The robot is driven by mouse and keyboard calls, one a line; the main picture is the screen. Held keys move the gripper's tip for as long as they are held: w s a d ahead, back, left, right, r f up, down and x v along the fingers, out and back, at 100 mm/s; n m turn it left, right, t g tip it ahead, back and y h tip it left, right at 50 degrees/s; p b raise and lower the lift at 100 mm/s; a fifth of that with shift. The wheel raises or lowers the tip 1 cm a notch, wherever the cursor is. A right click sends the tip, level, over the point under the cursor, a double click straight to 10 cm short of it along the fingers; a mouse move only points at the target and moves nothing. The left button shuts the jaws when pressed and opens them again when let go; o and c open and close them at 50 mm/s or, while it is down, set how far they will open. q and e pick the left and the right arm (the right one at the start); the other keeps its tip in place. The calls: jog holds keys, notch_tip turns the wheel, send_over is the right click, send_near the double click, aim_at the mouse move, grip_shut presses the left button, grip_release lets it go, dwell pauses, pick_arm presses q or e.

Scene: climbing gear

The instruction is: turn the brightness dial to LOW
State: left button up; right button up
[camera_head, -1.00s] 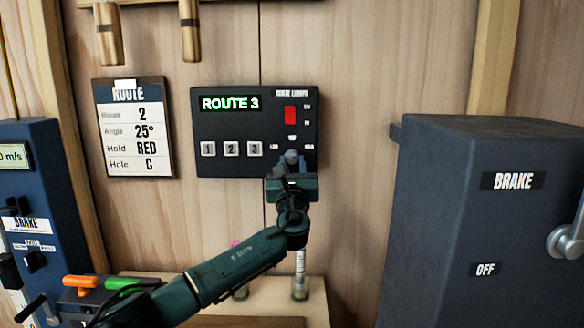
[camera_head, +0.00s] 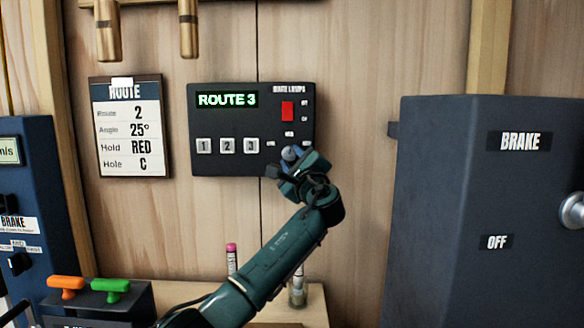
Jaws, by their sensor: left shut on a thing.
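The black route lamps panel (camera_head: 222,122) is on the wooden wall, with a lit ROUTE 3 display, numbered buttons 1, 2, 3 and a red switch (camera_head: 288,111). The brightness dial (camera_head: 290,153) is at the panel's lower right, a grey-blue knob mostly covered by my gripper. My left gripper (camera_head: 287,162) is shut on the dial, with its wrist tilted. Small labels sit around the dial; I cannot read the LOW mark or the pointer's exact direction. My right gripper is not in view.
A route card (camera_head: 130,125) hangs left of the panel. A large dark brake box (camera_head: 455,190) juts out on the right. A shelf (camera_head: 316,306) below carries a pink-topped tube (camera_head: 231,258). Orange (camera_head: 66,284) and green (camera_head: 110,287) handles are at lower left.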

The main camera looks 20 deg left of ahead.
pick_arm(q)
jog(key=n+g, duration=0.1)
jog(key=n, duration=0.2)
jog(key=shift+d+r, duration=0.1)
jog(key=shift+r, duration=0.05)
jog(key=n, duration=0.2)
jog(key=n+g+p, duration=0.1)
jog(key=n, duration=0.1)
jog(key=n+g+p, duration=0.1)
jog(key=shift+r+n, duration=0.35)
jog(key=shift+n, duration=0.05)
jog(key=shift+n+g+h+p, duration=0.3)
jog(key=shift+n+h+p, duration=0.2)
jog(key=shift+n, duration=0.3)
jog(key=n+h+p, duration=0.1)
jog(key=n, duration=0.1)
jog(key=shift+r+n+g+p, duration=0.15)
jog(key=shift+n+g+p, duration=0.15)
jog(key=shift+n, duration=0.1)
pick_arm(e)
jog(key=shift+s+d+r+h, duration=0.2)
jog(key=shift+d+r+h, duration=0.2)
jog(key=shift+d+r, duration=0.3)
pick_arm(q)
jog(key=shift+n, duration=0.3)
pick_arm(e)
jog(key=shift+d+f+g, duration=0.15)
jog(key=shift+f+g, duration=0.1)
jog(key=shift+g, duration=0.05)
